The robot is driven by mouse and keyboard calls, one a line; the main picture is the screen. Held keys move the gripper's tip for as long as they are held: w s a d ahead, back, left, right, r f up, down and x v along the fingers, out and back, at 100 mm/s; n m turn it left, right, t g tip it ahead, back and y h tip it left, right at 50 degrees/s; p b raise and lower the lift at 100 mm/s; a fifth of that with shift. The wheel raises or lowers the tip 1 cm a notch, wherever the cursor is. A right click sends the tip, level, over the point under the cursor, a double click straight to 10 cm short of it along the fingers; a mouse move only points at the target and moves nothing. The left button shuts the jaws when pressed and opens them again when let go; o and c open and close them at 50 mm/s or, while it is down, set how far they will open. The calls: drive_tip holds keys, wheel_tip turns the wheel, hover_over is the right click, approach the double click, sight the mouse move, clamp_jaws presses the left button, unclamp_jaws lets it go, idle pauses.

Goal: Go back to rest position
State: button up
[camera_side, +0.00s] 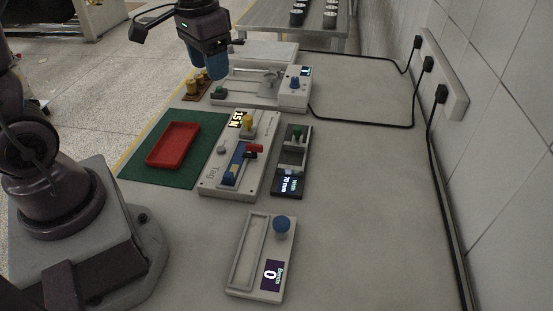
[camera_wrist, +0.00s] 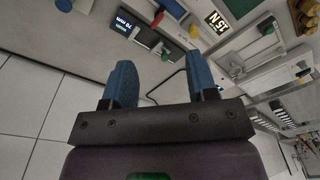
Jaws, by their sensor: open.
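My gripper (camera_side: 207,74) is at the top of the side view, raised over the far end of the table, beside the far white device. Its two blue fingers point down. In the wrist view my gripper (camera_wrist: 161,58) shows two blue fingers spread apart with nothing between them. The gripper is open and empty. From the side view I cannot tell its exact height above the table.
A red tray (camera_side: 174,145) lies on a green mat (camera_side: 205,140). Nearby are a white device with a display (camera_side: 291,92), a lever device (camera_side: 212,186), a small dark-display device (camera_side: 288,183) and a blue-knobbed device (camera_side: 248,283). Brown cylinders (camera_side: 198,86) stand far left.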

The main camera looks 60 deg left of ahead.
drive_tip(key=s+d+r+t, duration=0.2)
drive_tip(key=s+d+r, duration=0.1)
drive_tip(key=s, duration=0.2)
drive_tip(key=s+d+r+m+t, duration=0.1)
drive_tip(key=s+d+r+t, duration=0.1)
drive_tip(key=s+d+r, duration=0.2)
drive_tip(key=shift+s+r+t, duration=0.3)
drive_tip(key=shift+s, duration=0.45)
idle(2.2)
